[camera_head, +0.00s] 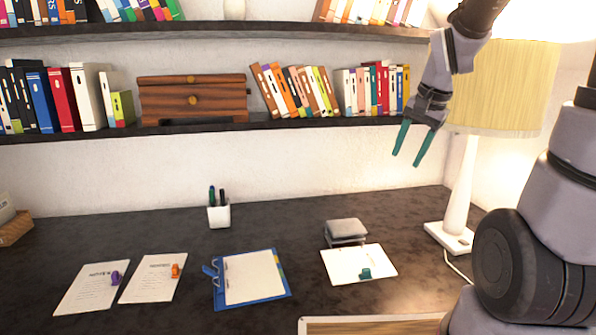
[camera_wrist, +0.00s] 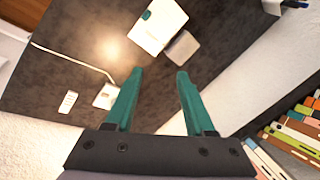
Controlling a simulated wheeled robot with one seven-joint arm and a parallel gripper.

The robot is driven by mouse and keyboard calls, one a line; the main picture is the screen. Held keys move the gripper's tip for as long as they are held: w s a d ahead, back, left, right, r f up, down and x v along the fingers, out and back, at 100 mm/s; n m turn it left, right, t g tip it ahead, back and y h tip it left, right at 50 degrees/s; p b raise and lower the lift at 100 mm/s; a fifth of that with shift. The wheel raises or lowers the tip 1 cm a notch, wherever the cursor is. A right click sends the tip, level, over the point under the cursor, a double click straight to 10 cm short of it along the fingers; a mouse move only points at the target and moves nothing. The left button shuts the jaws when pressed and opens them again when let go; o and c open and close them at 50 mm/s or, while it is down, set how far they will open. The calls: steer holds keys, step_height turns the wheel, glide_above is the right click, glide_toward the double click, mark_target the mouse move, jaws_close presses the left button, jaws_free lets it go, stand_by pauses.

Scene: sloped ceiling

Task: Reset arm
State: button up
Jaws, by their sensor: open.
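My gripper (camera_head: 412,143) hangs in the air above the back right of the dark desk, in front of the lower shelf and left of the lamp. Its two teal fingers are apart with nothing between them. The wrist view also shows my gripper (camera_wrist: 153,85) open and empty. Below it on the desk lie a white paper (camera_head: 345,262) with a small teal object (camera_head: 365,273) on it and a small grey stacked item (camera_head: 346,230). The paper also shows in the wrist view (camera_wrist: 160,30).
On the desk (camera_head: 150,225) are a blue clipboard (camera_head: 250,278), two papers with purple (camera_head: 116,278) and orange (camera_head: 175,270) items, and a pen cup (camera_head: 218,215). A lamp (camera_head: 460,205) stands at the right. Shelves (camera_head: 200,124) hold books and a wooden box (camera_head: 193,98).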

steer(key=s+r+n+t, duration=0.3)
steer(key=s+r+n, duration=0.1)
steer(key=s+r, duration=0.7)
steer(key=shift+s+a+t, duration=0.35)
steer(key=shift+s+t, duration=0.05)
stand_by(0.3)
